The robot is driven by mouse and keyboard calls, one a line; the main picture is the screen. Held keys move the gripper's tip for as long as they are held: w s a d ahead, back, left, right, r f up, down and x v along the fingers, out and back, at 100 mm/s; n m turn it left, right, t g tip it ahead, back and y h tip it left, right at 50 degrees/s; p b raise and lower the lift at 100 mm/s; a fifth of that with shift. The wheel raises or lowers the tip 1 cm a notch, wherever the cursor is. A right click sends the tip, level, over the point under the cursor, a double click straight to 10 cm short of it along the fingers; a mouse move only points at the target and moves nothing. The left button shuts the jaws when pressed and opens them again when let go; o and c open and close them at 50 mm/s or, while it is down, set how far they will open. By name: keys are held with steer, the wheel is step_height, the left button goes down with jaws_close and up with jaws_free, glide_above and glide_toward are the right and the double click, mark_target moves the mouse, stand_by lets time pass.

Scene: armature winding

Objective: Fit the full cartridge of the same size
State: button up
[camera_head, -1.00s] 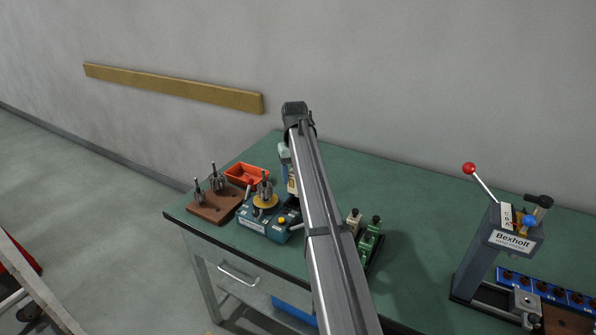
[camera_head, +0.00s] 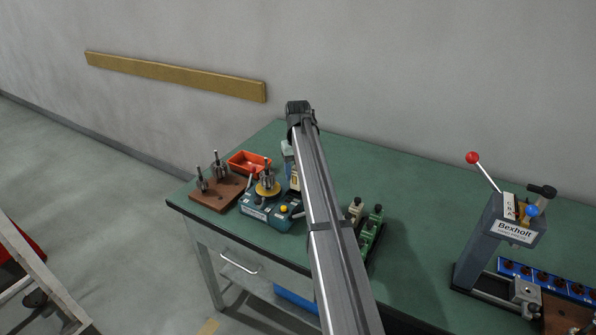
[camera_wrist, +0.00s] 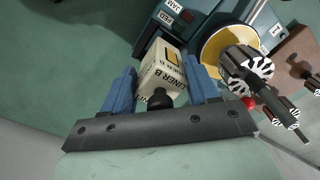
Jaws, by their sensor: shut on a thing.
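In the wrist view my gripper (camera_wrist: 160,68) is shut on a cream cartridge (camera_wrist: 158,82) marked "LINER B", with a black knob towards me. The cartridge is beside the teal winding machine (camera_wrist: 200,18); I cannot tell whether they touch. In the head view the machine (camera_head: 262,216) carries an armature (camera_head: 267,177) on a yellow disc and has a yellow button. My arm hides most of my gripper there. Another cream cartridge (camera_head: 355,211) and several green cartridges (camera_head: 367,234) stand in a dark rack right of my arm. Their labels are too small to read.
A brown board (camera_head: 217,196) with upright armatures stands left of the machine, with an orange-red tray (camera_head: 248,164) behind. A grey Bexholt press (camera_head: 492,250) with a red-knobbed lever and a blue row of holders (camera_head: 545,283) are at right. The green bench between is clear.

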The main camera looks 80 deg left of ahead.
steer(key=shift+f, duration=2.4)
stand_by(0.5)
steer(key=o, duration=1.2)
steer(key=shift+r, duration=0.15)
steer(key=shift+r, duration=2.1)
step_height(320, 180, up, 14)
steer(key=shift+f, duration=0.2)
steer(key=shift+r, duration=0.1)
steer(key=shift+w, duration=0.1)
